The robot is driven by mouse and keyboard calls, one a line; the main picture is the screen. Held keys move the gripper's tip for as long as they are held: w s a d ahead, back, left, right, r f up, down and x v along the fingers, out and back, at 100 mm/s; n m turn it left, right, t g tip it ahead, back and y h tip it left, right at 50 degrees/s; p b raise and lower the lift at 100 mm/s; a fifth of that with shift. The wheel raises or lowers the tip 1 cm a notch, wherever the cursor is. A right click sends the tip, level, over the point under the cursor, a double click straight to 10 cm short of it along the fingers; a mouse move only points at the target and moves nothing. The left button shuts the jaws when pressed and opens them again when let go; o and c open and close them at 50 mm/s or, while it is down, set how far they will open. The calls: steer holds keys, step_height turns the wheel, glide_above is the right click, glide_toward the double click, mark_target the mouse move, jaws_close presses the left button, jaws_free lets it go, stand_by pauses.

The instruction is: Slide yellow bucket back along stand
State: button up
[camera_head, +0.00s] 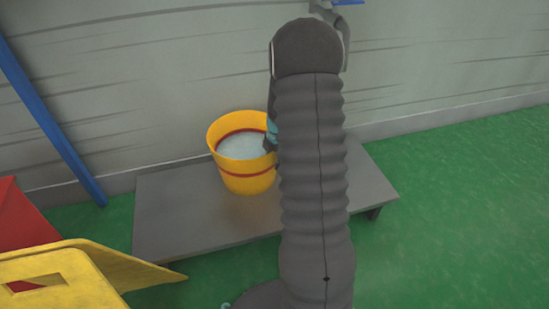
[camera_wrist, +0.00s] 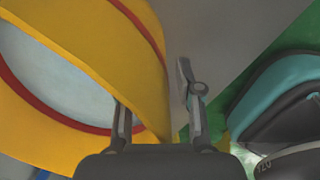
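The yellow bucket (camera_head: 249,182) with red bands stands upright on a low grey stand (camera_head: 180,213), near its middle, and holds pale water. My arm covers the area right of the bucket in the head view, and most of my gripper is hidden there at the bucket's right rim. In the wrist view the bucket (camera_wrist: 110,50) fills the left side. My gripper (camera_wrist: 158,112) has its fingers apart, the left one over the bucket's rim and the right one outside it, over the stand (camera_wrist: 225,35). I cannot tell whether either finger touches the bucket.
A grey wall runs behind the stand. A blue pole (camera_head: 50,122) leans at the left. A red object (camera_head: 22,215) and a yellow object (camera_head: 75,275) sit at the front left, close to the stand. Green floor (camera_head: 450,210) is clear at the right.

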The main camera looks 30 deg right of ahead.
jaws_close()
